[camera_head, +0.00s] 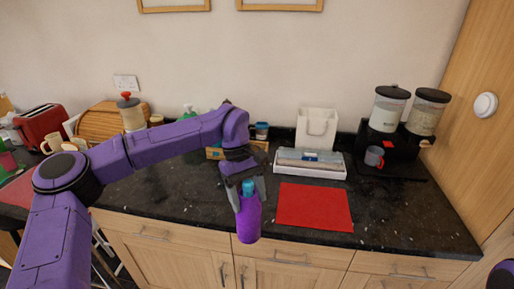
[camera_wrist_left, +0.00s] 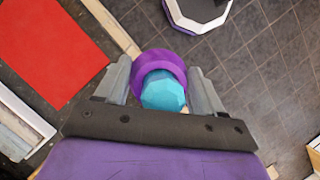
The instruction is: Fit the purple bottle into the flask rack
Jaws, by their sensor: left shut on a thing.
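The purple bottle (camera_head: 248,223) with a teal cap is held by my left gripper (camera_head: 248,196), in front of the counter's front edge. It hangs roughly upright with the cap up. In the left wrist view the bottle (camera_wrist_left: 150,60) and its teal cap (camera_wrist_left: 163,90) sit between the two grey fingers. My left gripper is shut on it. I cannot identify the flask rack with certainty; a wooden holder (camera_head: 262,145) stands behind my left arm, partly hidden by it. My right gripper is out of view.
A red mat (camera_head: 315,206) lies on the dark counter right of the bottle. Behind it are a white-edged box (camera_head: 310,170) and a white bag-like holder (camera_head: 318,124). A red toaster (camera_head: 42,124) is far left.

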